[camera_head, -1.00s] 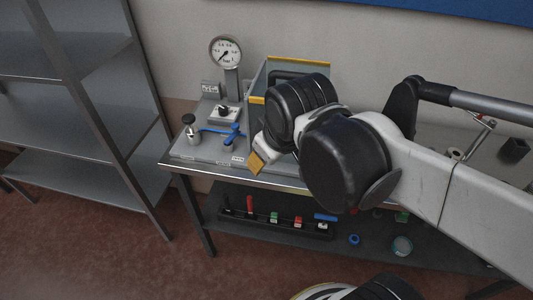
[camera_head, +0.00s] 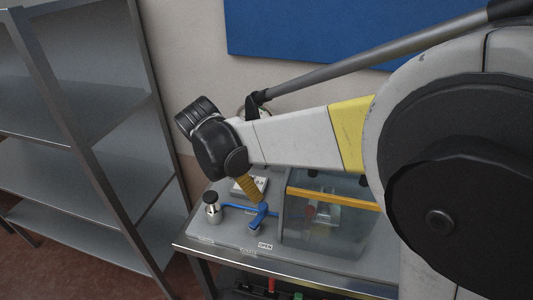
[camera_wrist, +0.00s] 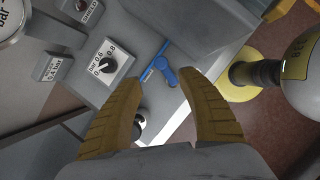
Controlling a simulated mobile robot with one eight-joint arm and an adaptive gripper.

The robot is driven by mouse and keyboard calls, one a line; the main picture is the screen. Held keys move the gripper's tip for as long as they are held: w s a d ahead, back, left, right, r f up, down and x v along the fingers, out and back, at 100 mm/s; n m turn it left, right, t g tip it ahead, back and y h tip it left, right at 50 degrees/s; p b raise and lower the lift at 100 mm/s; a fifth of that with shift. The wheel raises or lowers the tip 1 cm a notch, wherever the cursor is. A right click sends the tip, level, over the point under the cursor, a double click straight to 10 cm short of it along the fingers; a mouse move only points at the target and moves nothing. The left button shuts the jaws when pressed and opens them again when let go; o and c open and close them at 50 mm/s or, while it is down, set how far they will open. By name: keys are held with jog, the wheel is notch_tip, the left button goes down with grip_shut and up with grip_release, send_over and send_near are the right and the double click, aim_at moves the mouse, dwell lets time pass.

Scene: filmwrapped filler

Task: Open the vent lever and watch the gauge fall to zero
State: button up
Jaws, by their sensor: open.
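The blue vent lever (camera_head: 261,213) stands on the grey panel at the bench's left end, with an "OPEN" label (camera_head: 265,245) in front of it. In the wrist view the lever (camera_wrist: 163,69) lies just beyond and between my fingertips. My gripper (camera_wrist: 165,98) is open with nothing between its yellow-brown fingers. In the head view my gripper (camera_head: 249,190) points down, just above and behind the lever; I cannot tell whether it touches. The gauge (camera_wrist: 10,22) shows only in part at the wrist view's upper left, with "bar" on its face. Its needle cannot be read.
A black-topped metal knob (camera_head: 211,204) stands left of the lever. A white selector dial (camera_wrist: 104,64) sits near my left finger. A clear-walled box with a yellow edge (camera_head: 333,197) stands close on the right. Grey shelving (camera_head: 85,165) stands at the left.

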aim_at(263, 206)
jog(key=b+x, duration=0.3)
jog(key=x, duration=0.7)
jog(key=shift+d+f, duration=0.2)
jog(key=shift+f, duration=0.15)
jog(key=shift+c, duration=0.4)
grip_shut()
